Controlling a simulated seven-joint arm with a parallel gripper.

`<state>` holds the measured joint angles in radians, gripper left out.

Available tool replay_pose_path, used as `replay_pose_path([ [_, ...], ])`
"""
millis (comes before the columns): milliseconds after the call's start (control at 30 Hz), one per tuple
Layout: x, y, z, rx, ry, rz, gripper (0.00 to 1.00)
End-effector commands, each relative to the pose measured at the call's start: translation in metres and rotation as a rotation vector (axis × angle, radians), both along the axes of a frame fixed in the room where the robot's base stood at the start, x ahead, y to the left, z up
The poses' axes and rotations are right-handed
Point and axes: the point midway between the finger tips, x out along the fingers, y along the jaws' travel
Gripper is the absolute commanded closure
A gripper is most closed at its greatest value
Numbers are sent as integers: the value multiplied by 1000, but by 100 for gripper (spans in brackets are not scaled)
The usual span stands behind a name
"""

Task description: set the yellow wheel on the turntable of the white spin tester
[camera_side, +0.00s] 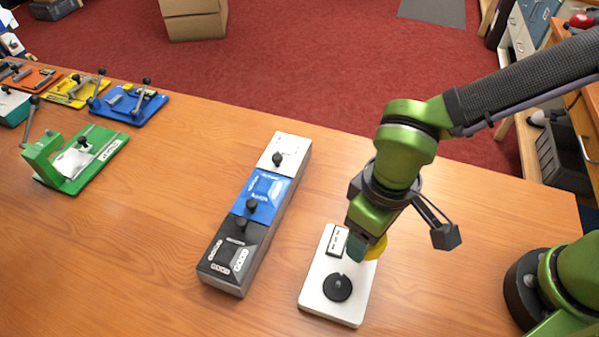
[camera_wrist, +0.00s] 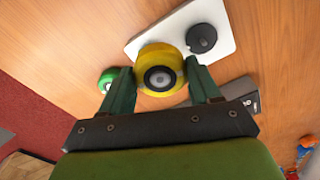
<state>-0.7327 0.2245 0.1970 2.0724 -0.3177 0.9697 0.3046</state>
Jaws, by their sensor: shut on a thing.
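The yellow wheel (camera_wrist: 158,54) is held between the two fingers of my gripper (camera_wrist: 160,72), which is shut on it. In the side view the wheel (camera_side: 377,248) shows partly behind the fingers of my gripper (camera_side: 359,244). The white spin tester (camera_side: 312,293) lies flat on the bench, with its black round turntable (camera_side: 338,289) bare and a small centre stud on it. The wheel is above the tester's far end, off to the side of the turntable. In the wrist view the turntable (camera_wrist: 201,38) is just up and right of the wheel.
A green round thing (camera_wrist: 107,78) is left of the wheel in the wrist view; the side view does not show it. A long box with white, blue and black panels (camera_side: 262,198) stands left of the tester. A green press (camera_side: 80,158) and several coloured fixtures are far left.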

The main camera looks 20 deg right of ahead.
Motion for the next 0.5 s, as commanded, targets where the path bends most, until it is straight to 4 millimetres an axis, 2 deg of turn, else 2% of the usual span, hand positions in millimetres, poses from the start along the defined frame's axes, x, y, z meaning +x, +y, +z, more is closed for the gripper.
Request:
replay_pose_path([
  [33,-7,17,6,5,1,-69,72],
  [200,-24,52,22,9,8,-372,72],
  [333,-26,62,32,9,13,-597,72],
  [500,-25,61,37,-3,16,-795,72],
])
